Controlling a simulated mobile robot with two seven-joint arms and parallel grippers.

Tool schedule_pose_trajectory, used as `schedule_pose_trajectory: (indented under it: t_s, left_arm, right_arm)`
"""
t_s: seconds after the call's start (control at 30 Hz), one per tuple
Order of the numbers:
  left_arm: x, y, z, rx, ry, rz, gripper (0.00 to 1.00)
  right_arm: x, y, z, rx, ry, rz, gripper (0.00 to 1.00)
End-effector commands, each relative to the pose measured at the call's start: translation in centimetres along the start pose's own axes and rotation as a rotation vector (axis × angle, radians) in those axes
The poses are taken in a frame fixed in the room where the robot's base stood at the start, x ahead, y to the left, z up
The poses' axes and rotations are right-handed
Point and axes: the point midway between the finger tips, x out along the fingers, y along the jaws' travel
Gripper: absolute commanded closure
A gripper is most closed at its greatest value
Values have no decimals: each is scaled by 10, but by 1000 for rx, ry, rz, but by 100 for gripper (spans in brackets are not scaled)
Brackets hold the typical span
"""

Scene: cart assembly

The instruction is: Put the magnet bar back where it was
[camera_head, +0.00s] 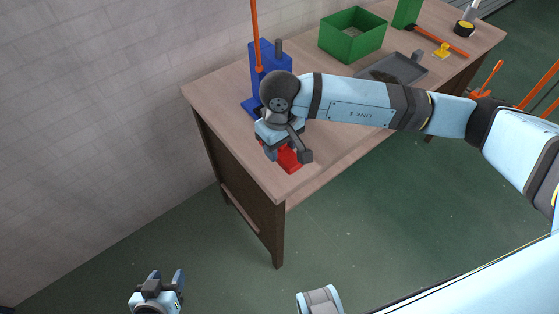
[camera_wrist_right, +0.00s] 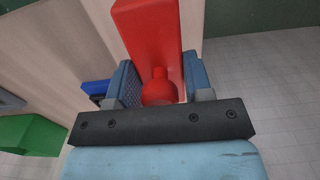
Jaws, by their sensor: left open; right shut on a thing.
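The magnet bar appears as a red block (camera_head: 290,159) with a red knob, at the near left end of the wooden table in the head view. In the right wrist view the red bar (camera_wrist_right: 148,32) extends away between the two fingers. My right gripper (camera_head: 286,150) is shut on it by the knob, and the same gripper (camera_wrist_right: 160,88) shows in the wrist view. I cannot tell whether the bar touches the tabletop. My left gripper (camera_head: 166,279) is open and empty, low over the floor, away from the table.
A blue holder (camera_head: 255,78) with an orange-handled tool (camera_head: 256,40) stands just behind my right gripper. A green bin (camera_head: 352,35), a grey tray (camera_head: 392,69), an orange-handled hammer (camera_head: 440,41) and a yellow item (camera_head: 442,51) are further along the table (camera_head: 222,90). Its front left corner is bare.

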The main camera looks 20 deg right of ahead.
Motion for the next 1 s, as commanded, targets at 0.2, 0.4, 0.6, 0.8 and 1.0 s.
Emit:
schedule_pose_trajectory:
  t_s: [0.2,0.4,0.6,0.8,1.0]
  left_arm:
    - [-1,1,1,-5,-2,-1,49]
    - [-1,3,1,-11,-2,-1,49]
    - [-1,2,1,-10,-2,-2,49]
    - [-1,1,2,-5,-3,-2,49]
    - [0,-2,7,3,-9,-2,49]
  right_arm:
    - [23,0,0,0,0,-1,76]
    - [44,-1,0,1,-3,-1,76]
    - [66,0,0,1,1,0,76]
    - [66,0,-1,0,2,0,76]
    - [70,0,0,0,0,0,42]
